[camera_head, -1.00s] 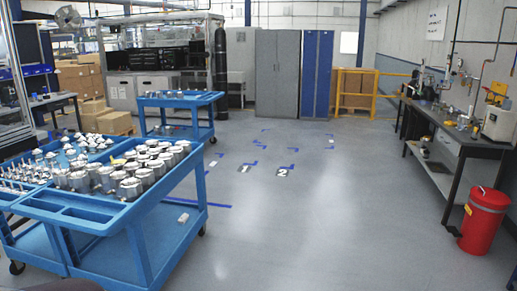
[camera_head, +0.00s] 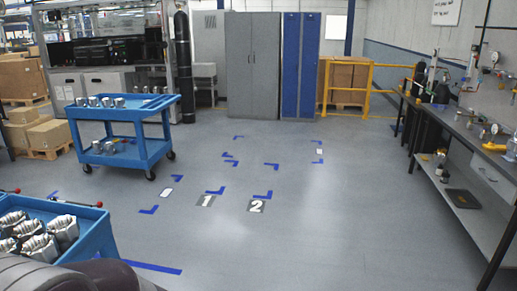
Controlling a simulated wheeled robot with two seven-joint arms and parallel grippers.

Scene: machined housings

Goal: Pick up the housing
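Several silvery metal housings (camera_head: 40,247) stand close together on a blue cart (camera_head: 94,240) at the lower left, cut off by the picture's edge. More small metal housings (camera_head: 108,102) stand on the top of a second blue cart (camera_head: 125,114) farther back at the left. Some metal parts (camera_head: 108,147) also lie on its lower shelf. A dark rounded part of my own arm shows at the bottom left, in front of the near cart. Neither gripper is in view.
The grey floor (camera_head: 300,230) in the middle is open, with blue corner marks and number plates 1 (camera_head: 206,201) and 2 (camera_head: 256,206). A workbench (camera_head: 465,135) runs along the right. Lockers (camera_head: 255,65) and a yellow rail (camera_head: 372,85) stand at the back.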

